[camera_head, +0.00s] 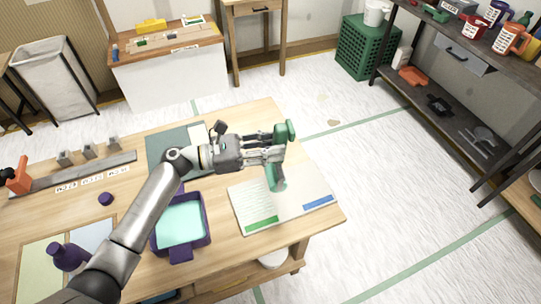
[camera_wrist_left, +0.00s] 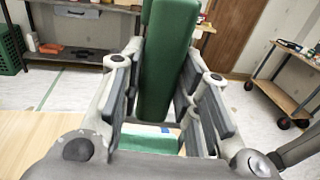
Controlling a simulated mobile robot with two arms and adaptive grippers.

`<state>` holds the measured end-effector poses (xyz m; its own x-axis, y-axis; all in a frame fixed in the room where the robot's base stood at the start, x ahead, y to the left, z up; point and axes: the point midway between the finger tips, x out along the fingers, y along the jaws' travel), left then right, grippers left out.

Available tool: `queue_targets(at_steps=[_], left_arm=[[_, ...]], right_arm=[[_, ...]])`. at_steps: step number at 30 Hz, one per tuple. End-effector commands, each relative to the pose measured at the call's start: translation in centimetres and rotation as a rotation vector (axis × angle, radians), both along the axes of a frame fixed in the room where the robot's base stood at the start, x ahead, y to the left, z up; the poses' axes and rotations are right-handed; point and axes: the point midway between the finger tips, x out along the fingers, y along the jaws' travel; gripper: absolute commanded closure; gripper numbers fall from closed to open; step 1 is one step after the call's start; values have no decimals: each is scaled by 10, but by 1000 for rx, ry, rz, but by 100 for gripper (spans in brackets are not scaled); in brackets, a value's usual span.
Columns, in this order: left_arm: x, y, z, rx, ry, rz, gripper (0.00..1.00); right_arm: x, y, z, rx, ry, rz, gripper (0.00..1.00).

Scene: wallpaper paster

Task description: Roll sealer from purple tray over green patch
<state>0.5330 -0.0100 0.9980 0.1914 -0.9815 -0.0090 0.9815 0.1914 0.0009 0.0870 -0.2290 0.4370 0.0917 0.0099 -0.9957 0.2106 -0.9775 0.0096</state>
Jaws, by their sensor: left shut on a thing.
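My left gripper (camera_head: 277,153) is shut on a green roller (camera_head: 274,178), holding it over the pale board (camera_head: 242,199) on the table. The roller's green handle end (camera_head: 291,131) sticks up past the fingers. In the left wrist view the green handle (camera_wrist_left: 166,65) stands between the finger pads of the left gripper (camera_wrist_left: 165,85). The board has a green patch (camera_head: 262,224) along its near edge and a blue one (camera_head: 317,203) at its right. I cannot tell if the roller touches the board. The purple tray (camera_head: 181,245), with pale teal liquid (camera_head: 180,221), stands left of the board. My right gripper is out of view.
A purple bottle (camera_head: 67,257) stands at the near left of the table. A purple cap (camera_head: 106,199) and a grey rack (camera_head: 80,173) lie farther left. A dark teal mat (camera_head: 160,150) lies behind my forearm. Shelves (camera_head: 455,115) stand at the right.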

Motion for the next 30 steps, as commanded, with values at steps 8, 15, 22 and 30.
queue_targets(at_steps=[8,15,22,30], left_arm=[[-2,-1,-31,-36,-7,74,95],[-3,-2,-50,-64,-17,134,95],[-3,-2,-54,-71,-21,153,95],[-3,-2,-54,-72,-20,153,95]], right_arm=[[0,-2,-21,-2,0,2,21],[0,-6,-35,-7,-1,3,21],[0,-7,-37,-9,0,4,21],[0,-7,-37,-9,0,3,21]])
